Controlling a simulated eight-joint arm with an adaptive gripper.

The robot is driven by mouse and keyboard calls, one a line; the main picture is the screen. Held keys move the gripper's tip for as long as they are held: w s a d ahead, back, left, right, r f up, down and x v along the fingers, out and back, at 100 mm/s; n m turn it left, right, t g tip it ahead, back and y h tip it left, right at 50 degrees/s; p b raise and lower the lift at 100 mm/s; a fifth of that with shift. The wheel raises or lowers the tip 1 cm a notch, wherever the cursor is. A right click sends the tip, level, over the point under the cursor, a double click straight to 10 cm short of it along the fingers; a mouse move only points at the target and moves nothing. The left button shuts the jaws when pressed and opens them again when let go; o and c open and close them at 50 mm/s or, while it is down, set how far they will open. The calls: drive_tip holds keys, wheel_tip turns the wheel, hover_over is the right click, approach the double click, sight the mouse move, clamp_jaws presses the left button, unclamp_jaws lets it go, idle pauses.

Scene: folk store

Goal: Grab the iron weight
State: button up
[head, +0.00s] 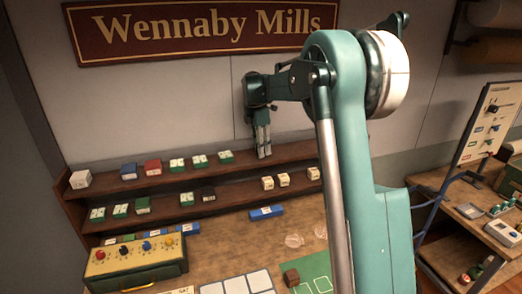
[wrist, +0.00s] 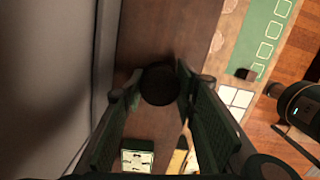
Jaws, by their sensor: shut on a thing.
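The iron weight (wrist: 160,86) shows in the wrist view as a dark round thing between the two fingertips. My gripper (wrist: 158,92) is shut on it, with one finger on each side. In the head view my gripper (head: 264,152) points down at the upper wooden shelf (head: 225,169), near the back wall. I cannot make out the weight in the head view; the fingers seem to hide it. Whether the weight still touches the shelf is not clear.
Small boxes, such as a red one (head: 153,167), stand on the shelves left of my gripper. Cream boxes (head: 284,180) stand on the lower shelf. The table below holds a yellow-fronted box with knobs (head: 135,262), a green mat (head: 318,268) and a brown block (head: 291,278).

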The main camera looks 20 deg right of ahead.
drive_tip(key=shift+r+b, duration=0.3)
drive_tip(key=shift+r, duration=4.55)
